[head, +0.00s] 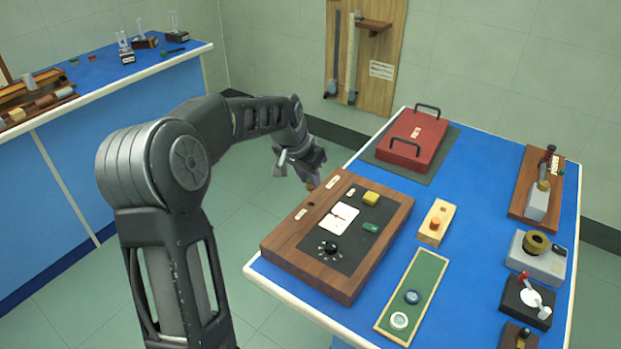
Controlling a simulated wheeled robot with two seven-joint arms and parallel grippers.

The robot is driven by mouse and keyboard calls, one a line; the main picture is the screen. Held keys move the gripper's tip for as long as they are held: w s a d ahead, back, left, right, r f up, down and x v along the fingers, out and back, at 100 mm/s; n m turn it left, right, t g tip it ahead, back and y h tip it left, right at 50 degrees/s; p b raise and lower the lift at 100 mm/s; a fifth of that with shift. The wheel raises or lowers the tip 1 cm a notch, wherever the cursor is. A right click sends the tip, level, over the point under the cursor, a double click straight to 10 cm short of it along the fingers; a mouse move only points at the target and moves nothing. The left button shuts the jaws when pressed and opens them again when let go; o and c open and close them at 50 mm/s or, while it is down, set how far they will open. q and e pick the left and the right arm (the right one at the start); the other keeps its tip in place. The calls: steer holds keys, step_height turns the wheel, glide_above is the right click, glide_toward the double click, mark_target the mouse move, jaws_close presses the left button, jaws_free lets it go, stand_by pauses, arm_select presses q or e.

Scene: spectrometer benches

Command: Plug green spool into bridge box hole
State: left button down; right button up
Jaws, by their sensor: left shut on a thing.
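The bridge box (285,247) is a wooden box with a dark panel, near the left edge of the blue bench. A green piece (371,227) lies on the panel. My right gripper is not in view.
A red case (412,142) stands behind. A wooden block (436,222) and a green tray (425,287) are to the right. Several instruments line the right edge.

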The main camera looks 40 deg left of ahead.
mark_target(308, 186)
arm_select(q)
steer(key=shift+f, duration=0.15)
steer(key=shift+f+b, duration=1.3)
steer(key=shift+f, duration=0.45)
steer(key=shift+f+b, duration=0.85)
steer(key=shift+f, duration=0.2)
stand_by(0.4)
steer(key=c, duration=1.3)
jaws_free()
steer(key=o, duration=0.5)
steer(key=shift+o, duration=0.2)
